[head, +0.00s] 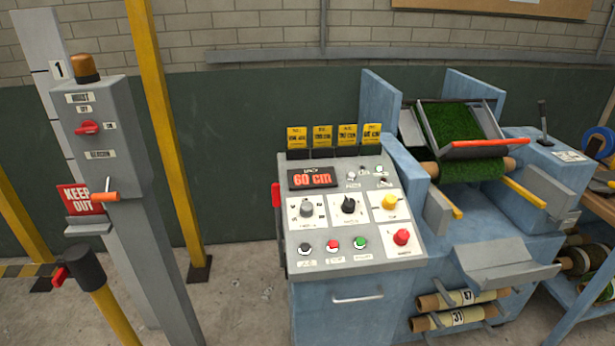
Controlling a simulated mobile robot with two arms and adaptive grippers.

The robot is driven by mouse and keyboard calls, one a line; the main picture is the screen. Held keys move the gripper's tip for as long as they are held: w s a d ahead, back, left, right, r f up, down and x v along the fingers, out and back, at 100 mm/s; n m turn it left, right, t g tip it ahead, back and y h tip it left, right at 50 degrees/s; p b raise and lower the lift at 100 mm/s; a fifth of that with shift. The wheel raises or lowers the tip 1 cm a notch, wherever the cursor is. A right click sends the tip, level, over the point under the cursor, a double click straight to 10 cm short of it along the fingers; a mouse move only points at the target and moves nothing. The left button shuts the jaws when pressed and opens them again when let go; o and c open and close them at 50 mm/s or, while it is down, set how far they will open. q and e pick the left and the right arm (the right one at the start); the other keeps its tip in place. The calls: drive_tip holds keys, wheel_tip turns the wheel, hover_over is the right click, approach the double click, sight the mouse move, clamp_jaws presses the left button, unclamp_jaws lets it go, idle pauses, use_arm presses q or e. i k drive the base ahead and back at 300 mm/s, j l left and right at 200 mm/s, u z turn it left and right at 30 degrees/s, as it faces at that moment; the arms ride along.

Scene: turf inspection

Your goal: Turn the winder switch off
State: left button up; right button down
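A grey-blue console (345,298) stands in the middle, with a sloped light panel. The panel carries a grey rotary knob (307,208), a black rotary knob (348,205), a yellow button (389,202), a red button (401,237) and a row of small buttons. Its red display (312,180) reads 60 cm. A red handle (276,197) is on the console's left side. A black lever (543,118) stands on the machine at right, beside a label plate (569,156). The small labels are too blurred to tell which control is the winder switch. Neither gripper is in view.
A grey post at left carries a box (107,125) marked HOIST, with a red switch (88,128) and a KEEP OUT sign (80,199). Yellow posts (160,115) stand nearby. Green turf (455,135) lies on the machine's roller. Bare floor (240,290) lies left of the console.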

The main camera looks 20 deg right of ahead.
sight(401, 237)
drive_tip(key=z, duration=1.3)
